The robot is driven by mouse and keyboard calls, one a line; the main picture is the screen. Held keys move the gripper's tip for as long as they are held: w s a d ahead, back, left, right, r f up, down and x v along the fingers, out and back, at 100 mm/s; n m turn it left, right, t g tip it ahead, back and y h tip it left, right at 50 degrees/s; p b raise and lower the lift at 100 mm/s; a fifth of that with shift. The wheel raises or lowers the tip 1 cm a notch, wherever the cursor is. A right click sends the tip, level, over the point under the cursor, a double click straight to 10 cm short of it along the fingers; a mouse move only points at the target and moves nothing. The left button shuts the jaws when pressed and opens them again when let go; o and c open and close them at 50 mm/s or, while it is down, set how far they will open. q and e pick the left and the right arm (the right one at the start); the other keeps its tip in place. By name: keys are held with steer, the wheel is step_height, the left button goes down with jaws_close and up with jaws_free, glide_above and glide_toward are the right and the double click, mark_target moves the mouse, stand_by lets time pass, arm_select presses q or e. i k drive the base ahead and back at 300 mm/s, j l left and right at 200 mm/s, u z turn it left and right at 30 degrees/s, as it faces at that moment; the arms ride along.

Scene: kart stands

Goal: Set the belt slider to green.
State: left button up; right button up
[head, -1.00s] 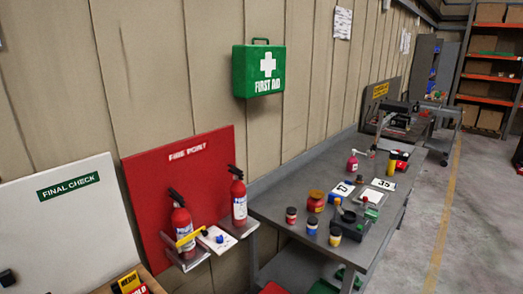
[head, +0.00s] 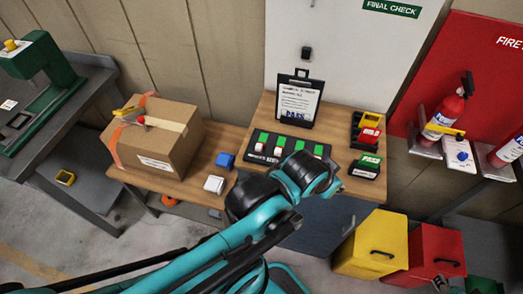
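A dark slider panel (head: 289,147) lies on the wooden bench, in front of a clipboard. It has several upright tracks with green patches at their far ends. White and red marks show lower on the tracks. The small lettering is too blurred to tell which slider is the belt one, and the exact slider positions are unclear. My teal and black arm crosses the lower middle of the head view and hides the panel's near right part. I see no gripper fingers of either hand.
A cardboard box (head: 156,138) stands left on the bench (head: 228,141), with blue and white small blocks beside it. A black clipboard (head: 297,99) stands behind the panel. A black-yellow holder (head: 367,129) is at the right. Yellow (head: 371,245) and red (head: 436,252) bins stand below.

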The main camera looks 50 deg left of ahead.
mark_target(278, 151)
steer(key=u, duration=1.45)
